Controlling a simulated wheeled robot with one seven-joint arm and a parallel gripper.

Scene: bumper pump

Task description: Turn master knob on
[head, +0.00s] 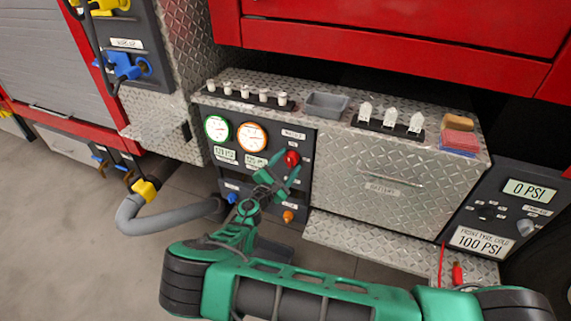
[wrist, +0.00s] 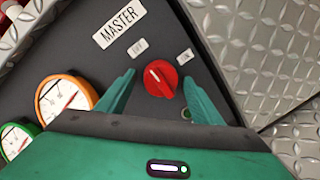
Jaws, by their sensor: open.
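The red master knob (head: 291,158) is on the dark panel of the bumper pump, right of the gauges. In the wrist view the knob (wrist: 160,79) sits under a "MASTER" label (wrist: 119,25), with an "OFF" label (wrist: 137,47) at its upper left and an "ON" label (wrist: 185,56) at its upper right. Its white pointer mark tilts to the upper left, toward the "OFF" label. My gripper (head: 279,177) is open in front of the panel. In the wrist view its green fingers (wrist: 160,93) stand on either side of the knob, with visible gaps.
A green-rimmed gauge (head: 217,128) and an orange-rimmed gauge (head: 252,137) are left of the knob. A blue knob (head: 232,198) and an orange knob (head: 288,216) sit lower on the panel. A diamond-plate box (head: 385,170) is to the right. A grey hose (head: 165,215) joins at the left.

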